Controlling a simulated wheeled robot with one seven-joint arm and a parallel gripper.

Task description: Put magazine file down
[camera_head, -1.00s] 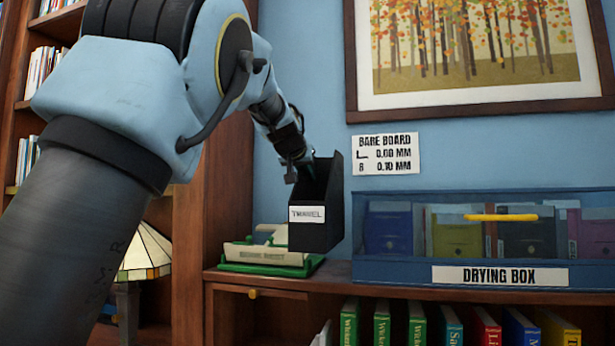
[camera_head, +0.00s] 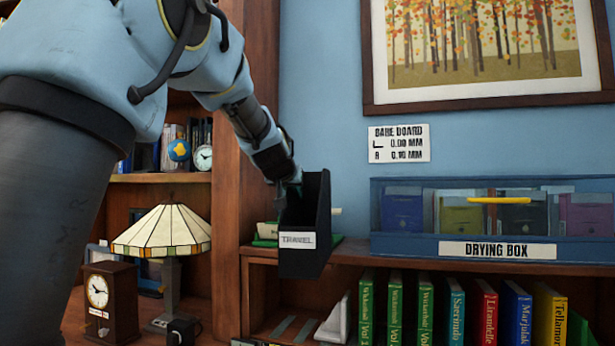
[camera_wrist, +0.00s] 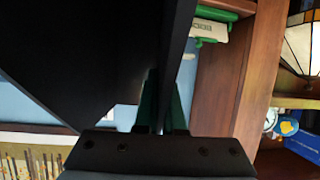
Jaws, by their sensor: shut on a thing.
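The black magazine file (camera_head: 304,243) hangs in my gripper (camera_head: 287,192), upright with a slight tilt, its white label reading "TRAVEL" facing the head camera. It is in front of the bookcase's shelf top, its lower end overlapping the shelf edge in the picture. In the wrist view the dark file (camera_wrist: 80,60) fills much of the left and centre. The gripper's green fingers (camera_wrist: 166,103) are shut on a wall of the file. The file partly hides the green and cream book rest behind it.
A blue drying box (camera_head: 405,245) holding books stands on the shelf top at the right. Several books (camera_head: 425,308) stand on the shelf below, with an open space (camera_head: 285,315) to their left. A lamp (camera_head: 165,232) and a wooden clock (camera_head: 108,300) stand at the left.

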